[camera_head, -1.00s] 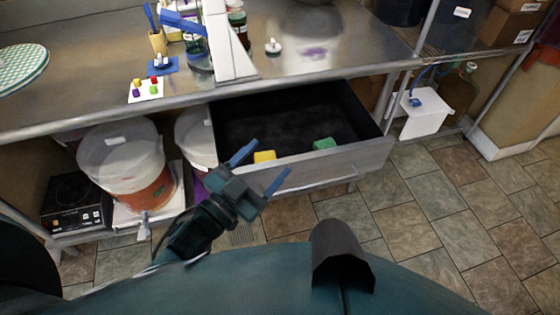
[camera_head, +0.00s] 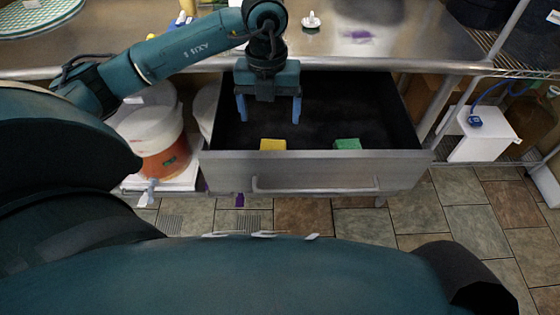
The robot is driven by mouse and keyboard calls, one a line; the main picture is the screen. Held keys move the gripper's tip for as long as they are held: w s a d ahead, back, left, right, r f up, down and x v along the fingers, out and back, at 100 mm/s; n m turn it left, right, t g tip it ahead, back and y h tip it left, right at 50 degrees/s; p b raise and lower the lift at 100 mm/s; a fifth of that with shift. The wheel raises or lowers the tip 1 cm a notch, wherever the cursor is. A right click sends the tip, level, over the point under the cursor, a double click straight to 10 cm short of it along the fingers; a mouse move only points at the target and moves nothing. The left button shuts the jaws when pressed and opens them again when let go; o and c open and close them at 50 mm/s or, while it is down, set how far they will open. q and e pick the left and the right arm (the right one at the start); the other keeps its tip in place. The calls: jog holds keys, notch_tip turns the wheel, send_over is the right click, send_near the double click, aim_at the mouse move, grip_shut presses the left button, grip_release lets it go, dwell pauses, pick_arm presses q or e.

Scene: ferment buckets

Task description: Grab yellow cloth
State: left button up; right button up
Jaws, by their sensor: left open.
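The yellow cloth (camera_head: 273,145) is a small folded block inside the open drawer (camera_head: 318,165), close to its front wall. A similar green cloth (camera_head: 347,144) lies to its right in the same drawer. My left gripper (camera_head: 268,110) points down over the left part of the drawer, with its two blue fingers apart and nothing between them. In the picture it is just above the yellow cloth; the exact height gap is hard to tell. My right gripper is not in view.
The metal counter (camera_head: 400,45) runs behind and above the drawer. A white bucket with orange contents (camera_head: 160,140) stands on the shelf to the left. A white container (camera_head: 483,135) stands at the right. The tiled floor in front of the drawer is clear.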

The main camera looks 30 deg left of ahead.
pick_arm(q)
notch_tip(320, 180, down, 7)
jog(key=shift+w+a+f, duration=0.15)
jog(key=shift+f, duration=0.05)
jog(key=shift+w+f, duration=0.15)
jog(key=shift+f, duration=1.35)
jog(key=shift+w+f, duration=0.1)
jog(key=shift+f, duration=1.35)
jog(key=shift+c, duration=0.3)
jog(key=c, duration=1)
